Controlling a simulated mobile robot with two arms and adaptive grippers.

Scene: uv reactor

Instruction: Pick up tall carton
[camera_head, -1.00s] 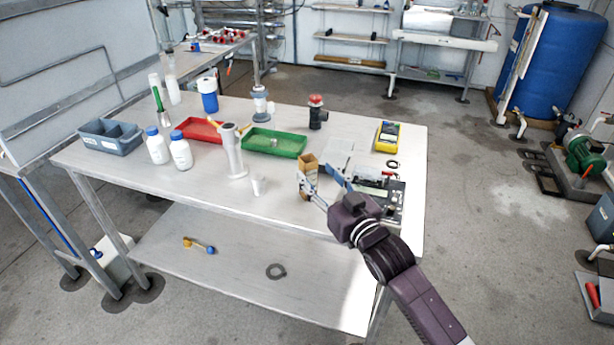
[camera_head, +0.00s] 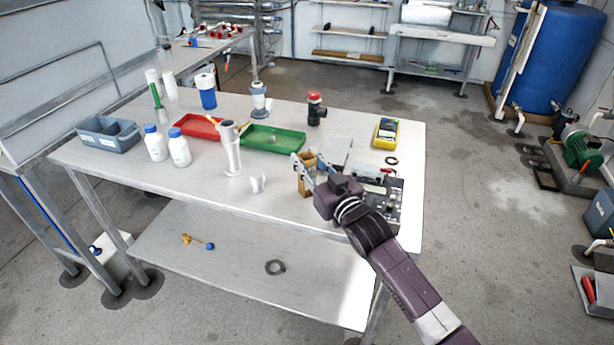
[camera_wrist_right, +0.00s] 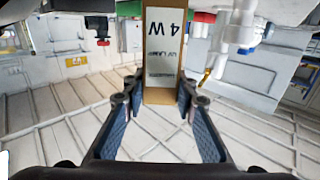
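The tall carton (camera_head: 305,187), a narrow brown cardboard box, stands upright near the front edge of the metal table (camera_head: 215,197). My right gripper (camera_head: 309,166) is at the carton, with one finger on each side of it in the head view. In the right wrist view the carton (camera_wrist_right: 163,45) stands between the fingertips of my right gripper (camera_wrist_right: 161,92), and its white label with dark print faces the camera. The fingers are spread; I cannot tell whether either touches the carton. My left gripper is not in view.
A grey panel with parts (camera_head: 391,205) lies to the right, and a yellow meter (camera_head: 386,134) is farther back. The table's front left is clear.

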